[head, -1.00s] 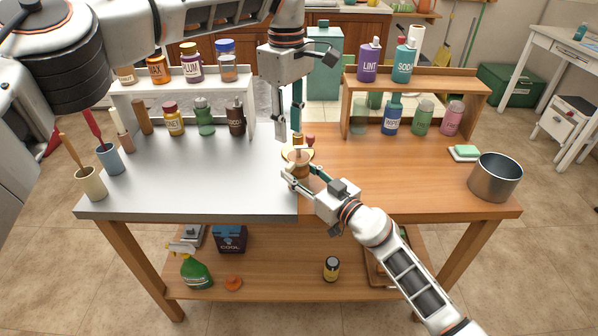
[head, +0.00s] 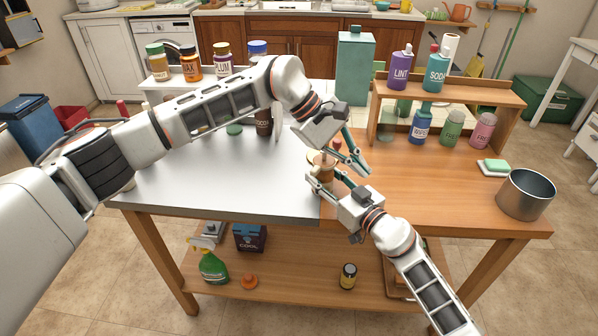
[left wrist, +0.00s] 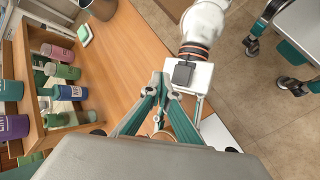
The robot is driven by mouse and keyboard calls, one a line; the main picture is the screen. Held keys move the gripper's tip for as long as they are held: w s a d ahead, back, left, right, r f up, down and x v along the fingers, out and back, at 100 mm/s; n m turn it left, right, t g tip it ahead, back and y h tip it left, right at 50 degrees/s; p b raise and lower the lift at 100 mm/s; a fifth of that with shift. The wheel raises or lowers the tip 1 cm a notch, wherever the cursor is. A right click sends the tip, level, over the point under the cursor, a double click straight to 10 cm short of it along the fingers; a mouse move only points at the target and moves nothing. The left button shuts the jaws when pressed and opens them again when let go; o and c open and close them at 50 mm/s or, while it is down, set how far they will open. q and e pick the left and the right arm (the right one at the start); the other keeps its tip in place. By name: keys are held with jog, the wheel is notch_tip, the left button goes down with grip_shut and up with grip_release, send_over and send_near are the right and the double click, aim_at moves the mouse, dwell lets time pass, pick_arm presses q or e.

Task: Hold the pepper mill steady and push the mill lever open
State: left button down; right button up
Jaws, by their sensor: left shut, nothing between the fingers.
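The pepper mill (head: 326,172) is a small brown upright mill with a wide pale top, near the middle of the table. A small dark red knob (head: 338,145) shows just behind its top. My right gripper (head: 327,180) has its fingers on both sides of the mill body and appears shut on it. My left gripper (head: 361,168) is shut and empty, tips pointing down, just right of the mill. In the left wrist view its fingers (left wrist: 165,82) come together, and the mill (left wrist: 157,124) is mostly hidden behind them. The lever cannot be made out clearly.
A steel pot (head: 526,194) and a green sponge (head: 495,166) are at the right. A shelf (head: 455,92) with several bottles stands behind the mill. Another row of jars stands at the back left. The metal tabletop (head: 215,180) is clear in front.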

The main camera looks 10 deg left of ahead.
pick_arm(q)
jog(key=w+a+n+t+h, duration=0.2)
jog(key=a+t+h, duration=0.55)
jog(key=a, duration=0.65)
jog(key=s+a+f+n+t+y, duration=0.15)
jog(key=a+t+y, duration=0.35)
jog(key=a, duration=0.5)
jog(key=shift+m+t+h, duration=0.45)
jog(key=shift+t, duration=0.3)
jog(key=s+f, duration=0.1)
jog(key=s, duration=0.1)
jog(key=s+f, duration=0.2)
jog(key=shift+d+f, duration=0.1)
jog(key=shift+d, duration=0.05)
